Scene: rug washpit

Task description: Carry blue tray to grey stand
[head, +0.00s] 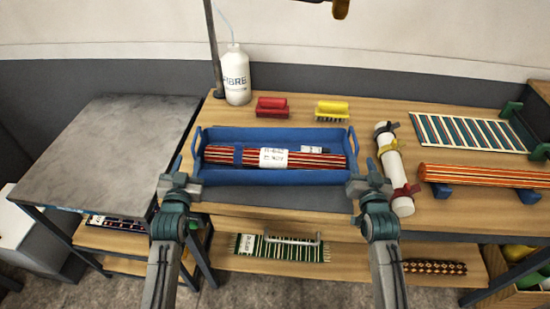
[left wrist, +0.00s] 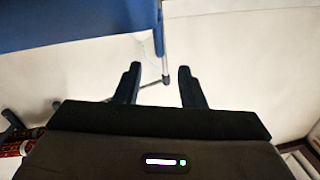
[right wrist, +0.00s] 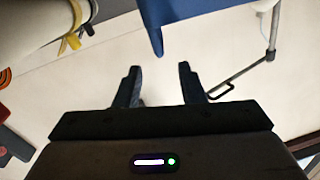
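The blue tray (head: 270,178) lies level on the wooden bench and holds a rolled red striped rug (head: 225,154) with a white label. It has an upright handle at each end. My left gripper (head: 184,172) is open and empty by the tray's left end, near the front corner. My right gripper (head: 367,173) is open and empty by its right end. In the wrist views, blue tray parts (left wrist: 80,22) (right wrist: 152,22) show beyond the spread fingers, with nothing clearly gripped. The grey stand (head: 110,150) is at the left, its top bare.
A white bottle (head: 236,78) and red (head: 272,107) and yellow (head: 332,110) brushes stand behind the tray. A white roll (head: 396,175) with straps lies close to my right gripper. An orange striped roll (head: 485,175) rests further right. A lower shelf holds folded rugs.

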